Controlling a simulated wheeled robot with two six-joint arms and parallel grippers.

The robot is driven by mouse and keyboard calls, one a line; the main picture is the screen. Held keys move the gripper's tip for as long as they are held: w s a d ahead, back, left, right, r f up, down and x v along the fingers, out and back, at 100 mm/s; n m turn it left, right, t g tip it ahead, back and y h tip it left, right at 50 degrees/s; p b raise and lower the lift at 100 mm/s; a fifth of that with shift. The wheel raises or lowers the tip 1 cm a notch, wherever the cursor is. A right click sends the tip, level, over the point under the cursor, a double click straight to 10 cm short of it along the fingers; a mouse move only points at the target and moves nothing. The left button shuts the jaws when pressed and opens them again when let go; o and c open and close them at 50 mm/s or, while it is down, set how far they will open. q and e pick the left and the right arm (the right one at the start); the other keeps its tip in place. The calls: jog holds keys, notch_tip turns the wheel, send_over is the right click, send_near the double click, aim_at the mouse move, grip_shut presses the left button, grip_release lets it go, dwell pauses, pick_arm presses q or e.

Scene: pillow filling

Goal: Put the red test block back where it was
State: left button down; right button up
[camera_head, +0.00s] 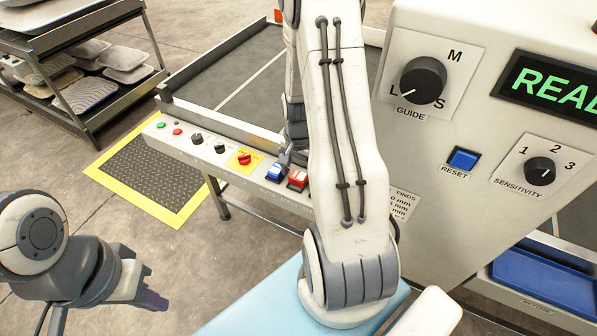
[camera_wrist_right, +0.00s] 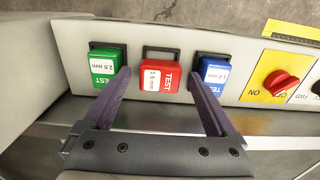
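The red test block (camera_wrist_right: 160,82), labelled TEST 1.5 mm, is in the right wrist view between the green and blue blocks. A dark frame with an open gap shows just above it; I cannot tell whether it is fully seated. It also shows in the head view (camera_head: 298,179), beside the blue block. My right gripper (camera_wrist_right: 162,80) is open, with one finger on each side of the red block and visible gaps to it. In the head view my right arm hides most of that gripper. My left gripper (camera_head: 150,292) is at the lower left, away from the panel; its finger gap is unclear.
The green block (camera_wrist_right: 104,66) and blue block (camera_wrist_right: 213,73) sit in dark holders close to the fingers. A red knob on a yellow plate (camera_wrist_right: 280,82) is to their right. The machine housing with the RESET button (camera_head: 463,159) stands right of my right arm.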

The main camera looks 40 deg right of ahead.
aim_at(298, 175)
jog(key=shift+r, duration=0.1)
jog(key=shift+r, duration=0.3)
notch_tip(298, 175, up, 12)
jog(key=p, duration=0.2)
jog(key=s+a+r+n, duration=0.1)
jog(key=a+r+n, duration=0.3)
jog(key=a, duration=0.6)
jog(key=s+a+r+n, duration=0.1)
jog(key=s+a+n, duration=0.1)
jog(key=a+n, duration=0.6)
jog(key=s+a+r+n+y, duration=0.1)
jog(key=s+a+r+n, duration=0.1)
jog(key=s+a+n, duration=0.7)
jog(key=s+a, duration=0.3)
jog(key=s, duration=0.1)
jog(key=shift+s+a+r, duration=0.15)
jog(key=shift+a, duration=0.25)
